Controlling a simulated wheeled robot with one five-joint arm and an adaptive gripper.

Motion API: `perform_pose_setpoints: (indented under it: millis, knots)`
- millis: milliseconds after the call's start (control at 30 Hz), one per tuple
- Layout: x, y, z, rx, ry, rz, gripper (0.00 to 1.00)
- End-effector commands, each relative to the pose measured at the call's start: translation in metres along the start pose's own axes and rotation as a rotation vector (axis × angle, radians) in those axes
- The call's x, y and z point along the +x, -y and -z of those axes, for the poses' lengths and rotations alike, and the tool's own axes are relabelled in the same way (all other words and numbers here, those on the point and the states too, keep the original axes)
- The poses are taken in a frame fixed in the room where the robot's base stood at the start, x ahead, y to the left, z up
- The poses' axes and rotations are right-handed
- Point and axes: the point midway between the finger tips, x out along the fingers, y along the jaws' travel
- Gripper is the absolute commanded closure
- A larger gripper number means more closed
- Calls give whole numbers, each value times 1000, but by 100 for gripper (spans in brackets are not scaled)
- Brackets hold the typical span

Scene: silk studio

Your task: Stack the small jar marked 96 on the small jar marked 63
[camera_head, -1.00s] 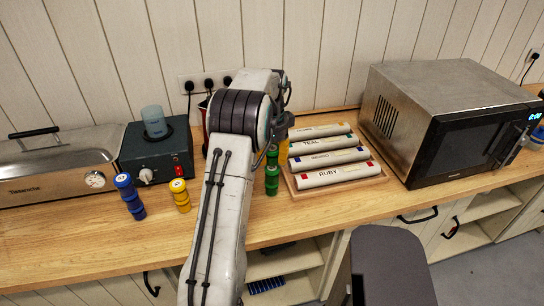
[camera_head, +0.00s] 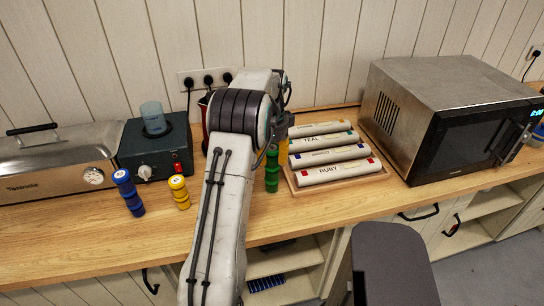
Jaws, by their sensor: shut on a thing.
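Small jars stand in coloured stacks on the wooden counter: a blue stack (camera_head: 129,194) at left, a shorter yellow stack (camera_head: 179,192) to its right, and a green stack (camera_head: 271,172) just right of my arm. The numbers on the jars are too small to read. My gripper (camera_head: 284,132) is mostly hidden behind my arm, above and behind the green stack. It is shut on what looks like a yellow jar (camera_head: 283,153), partly covered by the green stack. I cannot tell whether that jar touches anything below it.
A wooden tray (camera_head: 338,188) with several labelled rolls lies close right of the green stack. A microwave (camera_head: 445,120) stands further right. A dark heater (camera_head: 157,152) with a blue beaker (camera_head: 153,117) and a steel cooker (camera_head: 55,165) stand at left. Bare counter (camera_head: 155,228) lies in front.

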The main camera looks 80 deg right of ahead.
Motion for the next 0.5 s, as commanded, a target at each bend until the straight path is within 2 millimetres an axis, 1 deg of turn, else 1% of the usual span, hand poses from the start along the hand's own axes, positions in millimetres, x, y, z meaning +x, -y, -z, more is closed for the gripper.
perform_pose_setpoints:
  millis: [400,433,500]
  knots:
    - [8,0,0,0,0,0,93]
    - [8,0,0,0,0,1,56]
    - [7,0,0,0,0,0,50]
